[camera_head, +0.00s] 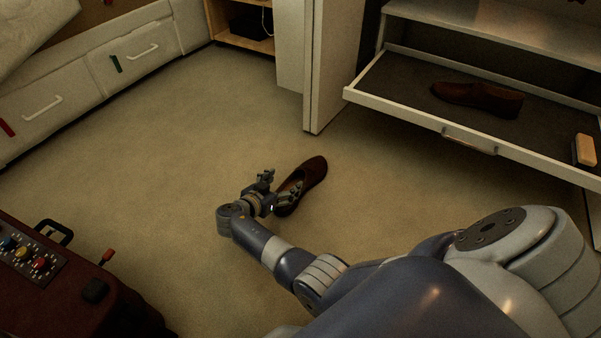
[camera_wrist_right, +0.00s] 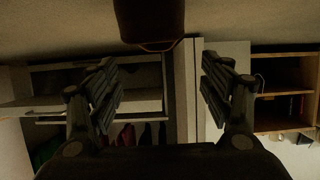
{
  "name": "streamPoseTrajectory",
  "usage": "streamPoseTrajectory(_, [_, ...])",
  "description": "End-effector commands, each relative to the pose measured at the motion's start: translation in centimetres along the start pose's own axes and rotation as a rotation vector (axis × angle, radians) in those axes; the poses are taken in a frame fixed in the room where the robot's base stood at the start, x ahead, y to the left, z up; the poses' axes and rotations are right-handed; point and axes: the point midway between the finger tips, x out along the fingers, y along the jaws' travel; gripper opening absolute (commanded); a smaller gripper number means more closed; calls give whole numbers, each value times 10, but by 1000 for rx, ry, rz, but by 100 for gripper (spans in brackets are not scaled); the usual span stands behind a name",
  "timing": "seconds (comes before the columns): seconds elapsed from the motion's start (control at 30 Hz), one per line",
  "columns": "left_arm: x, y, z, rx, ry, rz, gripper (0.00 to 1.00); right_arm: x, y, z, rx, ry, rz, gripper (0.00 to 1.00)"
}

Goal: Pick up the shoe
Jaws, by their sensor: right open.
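A brown shoe (camera_head: 312,172) lies on the carpet in the middle of the head view. My right gripper (camera_head: 280,184) is low beside the shoe's near left part and overlaps it in the picture; I cannot tell whether they touch. In the right wrist view the right gripper (camera_wrist_right: 160,92) is open, its two fingers apart with nothing between them. A dark brown shape, likely the shoe (camera_wrist_right: 150,18), shows at the top of that view, beyond the fingertips. A second brown shoe (camera_head: 478,98) lies in the pulled-out drawer. My left gripper is not in view.
The open drawer (camera_head: 398,101) juts out at the right, with a small tan and white block (camera_head: 585,150) in it. A door panel (camera_head: 330,65) stands behind the floor shoe. White drawers (camera_head: 95,85) line the upper left. Carpet between is clear.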

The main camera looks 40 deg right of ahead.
Motion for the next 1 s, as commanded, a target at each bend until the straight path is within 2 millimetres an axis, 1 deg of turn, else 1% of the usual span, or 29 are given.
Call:
streamPoseTrajectory(0.03, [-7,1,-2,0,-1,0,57,11,1,3,-1,1,3,73])
streamPoseTrajectory(0.2, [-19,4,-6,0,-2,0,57,37,1,3,-2,1,1,73])
streamPoseTrajectory(0.37, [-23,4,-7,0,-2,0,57,45,1,3,-2,-2,-1,73])
streamPoseTrajectory(0.43, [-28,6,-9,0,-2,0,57,52,1,4,-2,-2,0,73])
streamPoseTrajectory(0.7, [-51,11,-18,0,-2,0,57,88,2,7,-2,0,0,73])
streamPoseTrajectory(0.8, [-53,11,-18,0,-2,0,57,93,1,4,-2,-1,-2,73])
streamPoseTrajectory(1.0, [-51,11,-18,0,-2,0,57,92,1,3,-3,-2,-2,73])
